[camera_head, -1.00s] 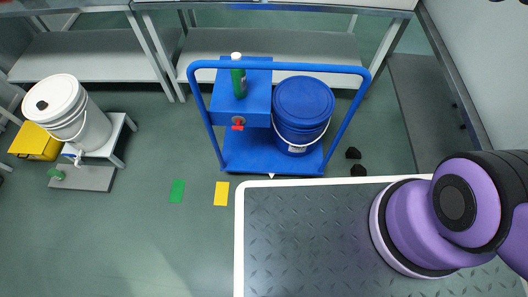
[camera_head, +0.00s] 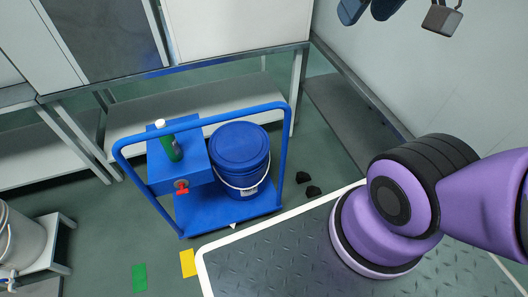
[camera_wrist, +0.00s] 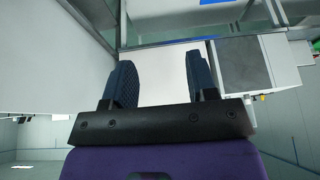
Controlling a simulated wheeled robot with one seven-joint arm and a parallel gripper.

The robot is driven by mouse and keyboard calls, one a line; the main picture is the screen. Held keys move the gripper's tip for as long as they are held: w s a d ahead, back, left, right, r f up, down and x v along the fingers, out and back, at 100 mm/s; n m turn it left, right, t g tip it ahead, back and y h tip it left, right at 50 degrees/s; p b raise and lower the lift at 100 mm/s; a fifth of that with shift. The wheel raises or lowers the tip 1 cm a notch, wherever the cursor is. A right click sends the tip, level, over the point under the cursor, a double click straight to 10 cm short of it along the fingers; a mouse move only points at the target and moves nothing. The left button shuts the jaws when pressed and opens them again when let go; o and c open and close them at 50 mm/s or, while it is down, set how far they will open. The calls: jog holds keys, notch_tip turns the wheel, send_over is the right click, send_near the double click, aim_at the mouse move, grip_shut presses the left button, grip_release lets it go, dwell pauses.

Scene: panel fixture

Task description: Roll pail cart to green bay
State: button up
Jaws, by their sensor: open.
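The blue cart (camera_head: 222,210) stands on the green floor in the head view, in front of a grey bench. Its blue push handle (camera_head: 205,120) arches over the load. A blue lidded pail (camera_head: 240,158) with a wire bail stands on the cart's right side. On its left are a blue box (camera_head: 178,170) with a red tap and a green bottle with a white cap (camera_head: 168,142). A green floor patch (camera_head: 139,278) lies front left of the cart, beside a yellow patch (camera_head: 187,263). My gripper (camera_wrist: 160,80) is open and empty in the wrist view, away from the cart.
A white pail (camera_head: 20,240) on a small stand is at the left edge. Two dark lumps (camera_head: 308,185) lie on the floor right of the cart. A bench (camera_head: 180,115) stands behind it. A pale wall (camera_head: 400,70) rises at right.

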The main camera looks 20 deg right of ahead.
jog(key=w+d+f+m+g+y, duration=0.3)
jog(key=w+f+m+g+y, duration=0.1)
jog(key=w+f, duration=0.75)
jog(key=w+d+f+m+g+y, duration=0.4)
jog(key=w+f+m+y, duration=0.1)
jog(key=w+f, duration=0.65)
jog(key=d+f+m+t+y, duration=0.35)
jog(key=f+m, duration=0.25)
jog(key=f, duration=1.2)
jog(key=d+f+m+t+y, duration=0.2)
jog(key=f+m+t+y, duration=0.35)
jog(key=f, duration=1.25)
jog(key=w+a+g, duration=0.1)
jog(key=w+a, duration=0.1)
jog(key=a, duration=0.8)
jog(key=shift+w+a+r+h, duration=0.15)
jog(key=shift+w+r+h, duration=0.05)
jog(key=shift+w+h, duration=0.2)
jog(key=shift+m, duration=0.25)
grip_shut()
